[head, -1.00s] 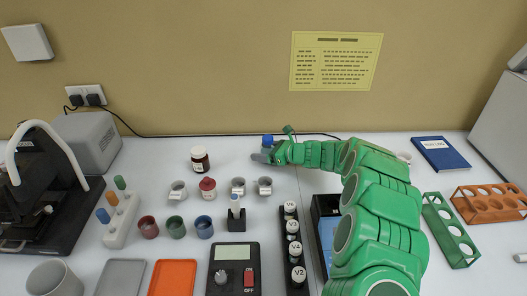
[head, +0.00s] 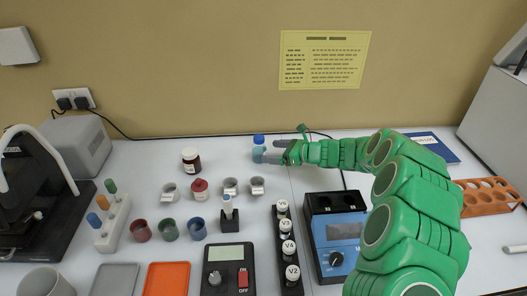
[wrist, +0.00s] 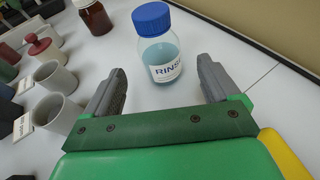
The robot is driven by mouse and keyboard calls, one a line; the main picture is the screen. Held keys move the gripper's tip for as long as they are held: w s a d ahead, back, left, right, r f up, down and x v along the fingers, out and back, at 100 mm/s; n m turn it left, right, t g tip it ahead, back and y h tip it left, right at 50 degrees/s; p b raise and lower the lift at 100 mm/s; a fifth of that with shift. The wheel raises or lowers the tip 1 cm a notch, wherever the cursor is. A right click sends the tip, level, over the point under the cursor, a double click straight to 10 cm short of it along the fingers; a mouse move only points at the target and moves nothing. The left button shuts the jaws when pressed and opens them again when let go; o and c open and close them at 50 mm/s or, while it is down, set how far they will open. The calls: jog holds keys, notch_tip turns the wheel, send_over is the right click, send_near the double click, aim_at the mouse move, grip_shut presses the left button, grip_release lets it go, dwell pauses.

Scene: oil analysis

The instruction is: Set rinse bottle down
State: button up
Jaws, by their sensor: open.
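The rinse bottle (head: 259,150) is clear with a blue cap and pale blue liquid. It stands upright on the white bench near the back wall. In the wrist view the bottle (wrist: 163,52) shows its "RINSE" label, just beyond and between the fingertips. My gripper (head: 272,150) is open beside it, with its two grey fingers spread apart; it also shows in the wrist view (wrist: 163,88). Bare bench shows between the fingers and the bottle in the wrist view.
A brown bottle (head: 191,161) and a red-lidded jar (head: 199,189) stand to the left with several small grey cups (head: 230,186). A vial rack (head: 290,268) and a blue-faced meter (head: 337,233) are in front. The bench behind the brown bottle is clear.

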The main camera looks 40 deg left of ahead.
jog(key=shift+v, duration=1.85)
jog(key=shift+r, duration=0.1)
